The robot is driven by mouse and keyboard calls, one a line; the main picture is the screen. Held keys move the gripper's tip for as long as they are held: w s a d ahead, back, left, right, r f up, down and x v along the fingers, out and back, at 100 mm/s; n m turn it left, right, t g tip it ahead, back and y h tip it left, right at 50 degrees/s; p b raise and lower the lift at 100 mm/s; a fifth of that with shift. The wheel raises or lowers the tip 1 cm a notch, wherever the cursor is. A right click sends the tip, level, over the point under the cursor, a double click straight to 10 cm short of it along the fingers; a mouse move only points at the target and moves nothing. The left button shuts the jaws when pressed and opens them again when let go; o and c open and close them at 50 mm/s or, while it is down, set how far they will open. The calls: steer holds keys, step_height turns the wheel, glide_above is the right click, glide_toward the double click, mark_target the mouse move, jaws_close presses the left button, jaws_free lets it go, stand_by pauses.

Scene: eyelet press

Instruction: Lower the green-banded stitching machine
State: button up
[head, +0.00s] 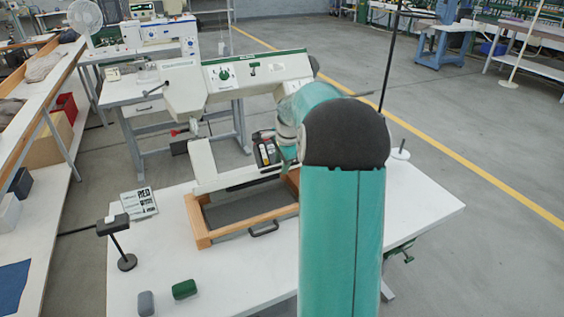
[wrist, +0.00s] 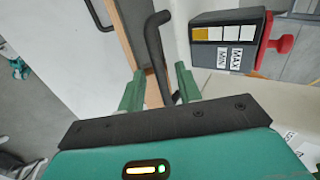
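The green-banded stitching machine (head: 262,72) stands at the far side of the white table in the head view. Its white head and arm are high above the white base piece (head: 204,160), with a clear gap under them. In the wrist view my gripper (wrist: 159,80) is open, its two green fingers apart. A bent black handle (wrist: 153,40) runs between the fingers; I cannot tell whether they touch it. In the head view my teal arm hides the gripper and part of the machine's right end.
A wooden frame (head: 200,225) with a dark inside and a black front handle (head: 264,229) lies on the table (head: 235,285). A dark box (wrist: 228,40) with a red knob is close right of my fingers. A small black lamp-like stand (head: 120,245) and two small blocks stand front left.

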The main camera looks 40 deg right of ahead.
jaws_close()
steer(key=shift+f, duration=0.1)
steer(key=shift+s+f, duration=0.25)
steer(key=shift+s, duration=0.05)
